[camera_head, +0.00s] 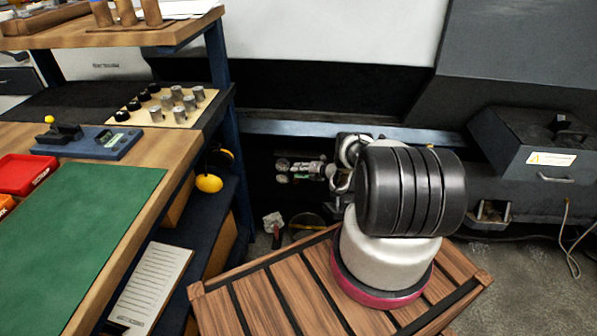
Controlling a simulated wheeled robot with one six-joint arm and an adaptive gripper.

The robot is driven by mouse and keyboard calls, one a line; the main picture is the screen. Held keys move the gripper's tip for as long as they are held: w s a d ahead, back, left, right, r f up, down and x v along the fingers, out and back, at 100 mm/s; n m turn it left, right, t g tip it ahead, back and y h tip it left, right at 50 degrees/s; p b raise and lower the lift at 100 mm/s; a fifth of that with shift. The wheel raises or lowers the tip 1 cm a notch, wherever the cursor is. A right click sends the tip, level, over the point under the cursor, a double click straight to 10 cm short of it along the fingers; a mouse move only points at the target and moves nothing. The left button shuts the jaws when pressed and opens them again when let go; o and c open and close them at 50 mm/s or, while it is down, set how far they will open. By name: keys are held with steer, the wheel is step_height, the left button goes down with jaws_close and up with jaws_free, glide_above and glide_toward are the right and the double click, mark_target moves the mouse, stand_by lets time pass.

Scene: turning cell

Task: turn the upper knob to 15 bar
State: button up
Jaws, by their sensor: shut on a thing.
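The upper one (283,164) and the lower one (283,178) are too small for me to read a value or pointer. My gripper (318,170) is at the far end of my arm, just right of them. It is small and partly hidden by my wrist. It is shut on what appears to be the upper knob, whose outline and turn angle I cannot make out.
A workbench with a green mat (85,225), a red bin (24,174) and a board of metal pieces (165,106) stands at left. Yellow ear defenders (209,183) hang on its side. A dark box (540,150) juts from the machine at right. Small items lie on the floor below the fittings.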

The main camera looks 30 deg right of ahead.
stand_by(0.5)
steer(key=o, duration=1)
steer(key=shift+d, duration=0.1)
steer(key=v, duration=1.2)
steer(key=shift+f, duration=0.1)
